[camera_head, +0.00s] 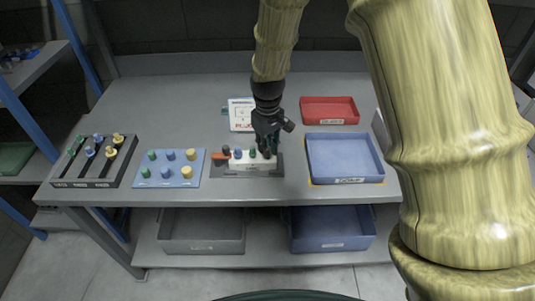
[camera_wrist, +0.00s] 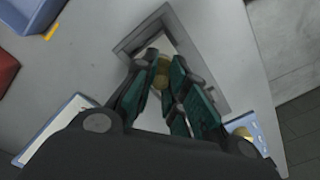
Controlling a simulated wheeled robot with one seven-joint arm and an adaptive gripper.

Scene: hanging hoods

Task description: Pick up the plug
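A grey holder with a white middle (camera_head: 230,173) stands at the front centre of the table, with a row of small coloured plugs on it. They include a blue plug (camera_head: 238,154) and a green plug (camera_head: 253,153). My gripper (camera_head: 268,154) is low over the right end of this row, pointing down. In the wrist view, its dark green fingers (camera_wrist: 165,66) narrow toward their tips on either side of a yellowish plug (camera_wrist: 161,74). The fingers hide part of it, and I cannot tell whether they press on it. The holder's frame (camera_wrist: 202,52) shows behind them.
A blue board with several plugs (camera_head: 157,183) and a dark slotted tray (camera_head: 62,184) lie left. A blue bin (camera_head: 345,180) and a red bin (camera_head: 330,119) stand right. A white sign (camera_head: 238,105) stands behind. Grey (camera_head: 200,248) and blue bins (camera_head: 330,244) sit below.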

